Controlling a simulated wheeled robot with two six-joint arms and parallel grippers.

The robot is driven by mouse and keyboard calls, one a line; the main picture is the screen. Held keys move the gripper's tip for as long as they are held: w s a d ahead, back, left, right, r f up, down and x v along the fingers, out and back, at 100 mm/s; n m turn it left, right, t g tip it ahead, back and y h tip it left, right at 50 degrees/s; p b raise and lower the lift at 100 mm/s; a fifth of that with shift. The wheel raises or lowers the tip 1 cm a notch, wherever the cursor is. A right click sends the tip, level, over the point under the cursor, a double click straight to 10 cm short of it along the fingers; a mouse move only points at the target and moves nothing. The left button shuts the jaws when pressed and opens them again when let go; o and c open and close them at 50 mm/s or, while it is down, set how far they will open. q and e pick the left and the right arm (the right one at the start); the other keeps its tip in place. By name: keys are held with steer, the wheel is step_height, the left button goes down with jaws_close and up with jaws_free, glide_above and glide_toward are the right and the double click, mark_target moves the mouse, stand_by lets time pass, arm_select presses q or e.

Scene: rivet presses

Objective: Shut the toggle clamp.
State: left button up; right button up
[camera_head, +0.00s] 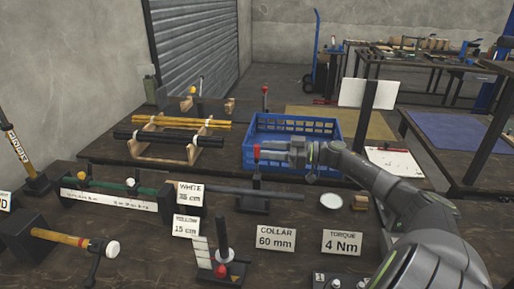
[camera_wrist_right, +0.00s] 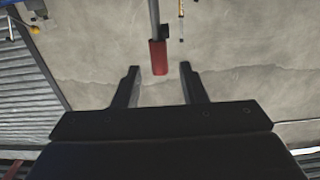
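The toggle clamp (camera_head: 253,203) stands on the near bench with a dark rod (camera_head: 285,195) lying across it. Its lever rises upright and ends in a red handle grip (camera_head: 257,152). My right gripper (camera_head: 272,150) reaches in from the right at the height of the red grip. In the right wrist view the red grip (camera_wrist_right: 158,57) lies between the lines of the two open fingers (camera_wrist_right: 159,70), with gaps on both sides. I cannot tell whether the fingertips reach past it. My left gripper is not in view.
A blue crate (camera_head: 325,130) stands behind the clamp, close to my right arm. Signs for collar (camera_head: 276,239) and torque (camera_head: 342,243) stand in front. A black-handled device with a red ball (camera_head: 221,270) stands at front. A wooden rack (camera_head: 150,145) holds rods behind left.

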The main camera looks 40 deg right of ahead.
mark_target(257, 145)
steer(key=shift+x, duration=2.1)
jaws_close()
